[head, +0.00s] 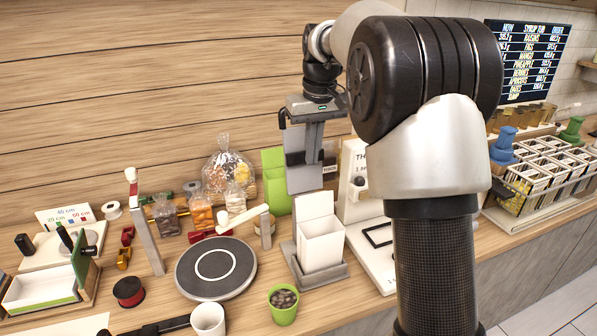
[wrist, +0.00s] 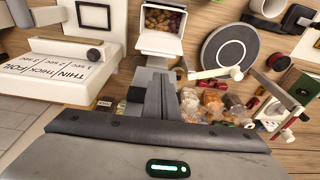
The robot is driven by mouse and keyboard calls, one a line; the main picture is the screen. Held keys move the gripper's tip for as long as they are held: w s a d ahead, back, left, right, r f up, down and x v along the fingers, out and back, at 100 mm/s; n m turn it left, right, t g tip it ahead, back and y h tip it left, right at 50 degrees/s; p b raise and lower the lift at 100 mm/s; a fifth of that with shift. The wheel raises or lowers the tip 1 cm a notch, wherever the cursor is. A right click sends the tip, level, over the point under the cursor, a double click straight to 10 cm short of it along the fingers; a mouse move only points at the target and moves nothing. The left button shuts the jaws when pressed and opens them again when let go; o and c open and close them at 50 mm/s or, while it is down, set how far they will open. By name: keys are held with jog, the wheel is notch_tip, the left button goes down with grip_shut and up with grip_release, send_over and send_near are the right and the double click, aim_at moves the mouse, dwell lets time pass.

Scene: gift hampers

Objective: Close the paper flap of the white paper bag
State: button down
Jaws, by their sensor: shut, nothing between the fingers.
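The white paper bag (head: 321,246) stands upright on a grey holder (head: 318,277). Its paper flap (head: 314,206) stands up at the back, so the top is open. In the wrist view the open bag (wrist: 159,42) shows brown pieces inside. My gripper (head: 305,188) is shut and empty, pointing down just above and behind the raised flap. In the wrist view its fingers (wrist: 157,68) end close to the flap's edge. I cannot tell whether they touch it.
A round dark turntable (head: 216,268) and a green cup of dark pieces (head: 283,304) stand to the left and front. A light green bag (head: 276,181) is behind. A white sealing device (head: 364,190) stands close on the right.

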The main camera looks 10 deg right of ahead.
aim_at(309, 183)
jog(key=f, duration=0.3)
jog(key=w+f, duration=0.1)
jog(key=f, duration=0.6)
jog(key=shift+w+a, duration=0.15)
jog(key=shift+w, duration=0.2)
jog(key=shift+b, duration=0.4)
